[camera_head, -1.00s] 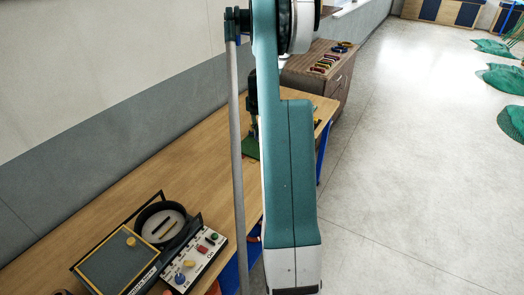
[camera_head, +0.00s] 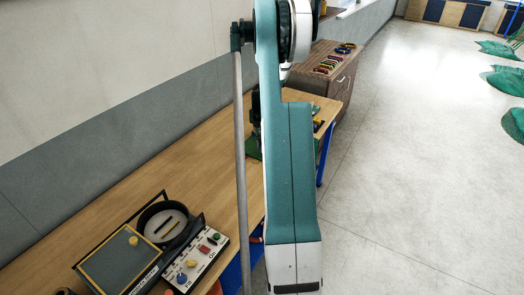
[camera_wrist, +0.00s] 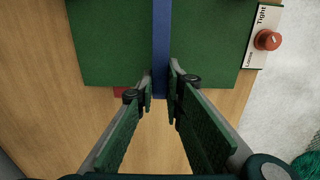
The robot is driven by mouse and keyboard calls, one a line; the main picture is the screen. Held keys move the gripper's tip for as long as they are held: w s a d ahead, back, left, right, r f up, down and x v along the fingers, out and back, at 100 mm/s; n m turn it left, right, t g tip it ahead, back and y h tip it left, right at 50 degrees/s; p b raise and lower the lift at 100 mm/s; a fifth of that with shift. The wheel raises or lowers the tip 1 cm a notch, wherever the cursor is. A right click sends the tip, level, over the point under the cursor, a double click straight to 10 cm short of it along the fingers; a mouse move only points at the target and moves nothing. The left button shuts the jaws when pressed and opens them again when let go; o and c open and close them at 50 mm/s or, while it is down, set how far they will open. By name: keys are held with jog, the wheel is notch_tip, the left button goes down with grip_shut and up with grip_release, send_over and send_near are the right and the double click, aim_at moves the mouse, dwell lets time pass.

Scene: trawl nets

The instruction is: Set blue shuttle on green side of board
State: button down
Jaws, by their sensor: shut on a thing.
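My gripper (camera_wrist: 161,82) is shut on the blue shuttle (camera_wrist: 161,40), a long narrow blue bar in the wrist view. The shuttle runs from between the fingertips up past the top edge of the picture. Behind it lies the green surface of the board (camera_wrist: 110,45), showing on both sides of the shuttle. I cannot tell whether the shuttle touches the board. A bit of red (camera_wrist: 119,91) shows at the board's near edge, mostly hidden by the left finger. In the head view my arm hides most of the gripper and the shuttle; a small green part of the board (camera_head: 252,147) shows.
A label plate with a red knob (camera_wrist: 268,40) stands right of the board. On the wooden table (camera_head: 195,160), a panel with coloured knobs (camera_head: 208,262) and a dark round dish (camera_head: 165,222) are at the near end. A cabinet (camera_head: 345,82) with coloured items stands beyond.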

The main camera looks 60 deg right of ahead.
jog(key=shift+f, duration=1.65)
jog(key=shift+f, duration=0.1)
jog(key=c, duration=2.4)
grip_release()
jog(key=shift+r, duration=6.15)
jog(key=shift+w+a, duration=0.1)
